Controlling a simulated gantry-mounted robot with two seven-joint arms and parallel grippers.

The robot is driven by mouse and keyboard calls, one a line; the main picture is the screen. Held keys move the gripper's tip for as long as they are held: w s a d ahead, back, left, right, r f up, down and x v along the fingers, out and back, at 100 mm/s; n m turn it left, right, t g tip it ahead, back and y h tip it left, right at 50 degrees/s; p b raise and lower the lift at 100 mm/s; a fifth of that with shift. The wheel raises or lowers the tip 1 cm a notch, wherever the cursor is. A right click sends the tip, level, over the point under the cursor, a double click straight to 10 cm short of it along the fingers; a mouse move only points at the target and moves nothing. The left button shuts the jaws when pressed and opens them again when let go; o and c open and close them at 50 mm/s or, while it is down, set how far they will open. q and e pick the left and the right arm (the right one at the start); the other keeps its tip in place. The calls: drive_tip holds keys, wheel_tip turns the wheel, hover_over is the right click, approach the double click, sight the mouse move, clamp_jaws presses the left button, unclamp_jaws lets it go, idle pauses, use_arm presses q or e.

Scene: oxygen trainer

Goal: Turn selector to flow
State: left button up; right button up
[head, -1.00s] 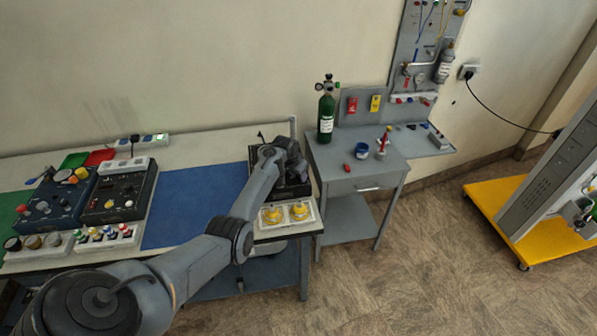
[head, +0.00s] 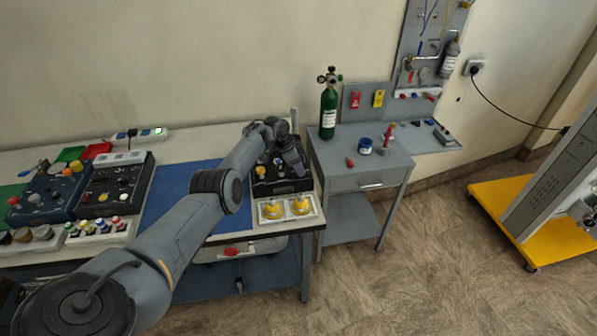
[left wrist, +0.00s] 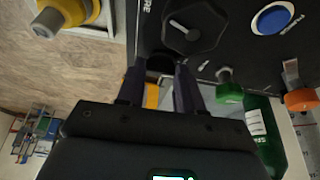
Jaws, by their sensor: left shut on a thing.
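The black trainer box (head: 292,185) stands at the right end of the bench, partly hidden by my left arm. In the left wrist view its dark panel (left wrist: 235,45) carries a dark many-sided knob (left wrist: 193,28) with a grey pointer line, and a blue button (left wrist: 275,18). My left gripper (left wrist: 158,82) is beside the many-sided knob. Its fingers are around a yellow knob (left wrist: 152,96) with a black part (left wrist: 160,62), and are shut on it; the exact contact is hard to see. The word ending at the panel's edge is cut off. My right gripper is not in view.
A white tray (head: 285,222) with two yellow parts sits in front of the box. A green cylinder (head: 328,108) stands on the side table.

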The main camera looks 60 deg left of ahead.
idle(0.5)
use_arm(q)
drive_tip(key=o, duration=1)
drive_tip(key=shift+o, duration=0.2)
drive_tip(key=shift+s+a+r, duration=0.1)
drive_tip(key=shift+s+r, duration=0.05)
drive_tip(key=shift+r, duration=0.35)
drive_tip(key=p+v, duration=0.4)
drive_tip(key=v, duration=0.5)
drive_tip(key=shift+r, duration=0.35)
drive_tip(key=shift+s+a, duration=0.1)
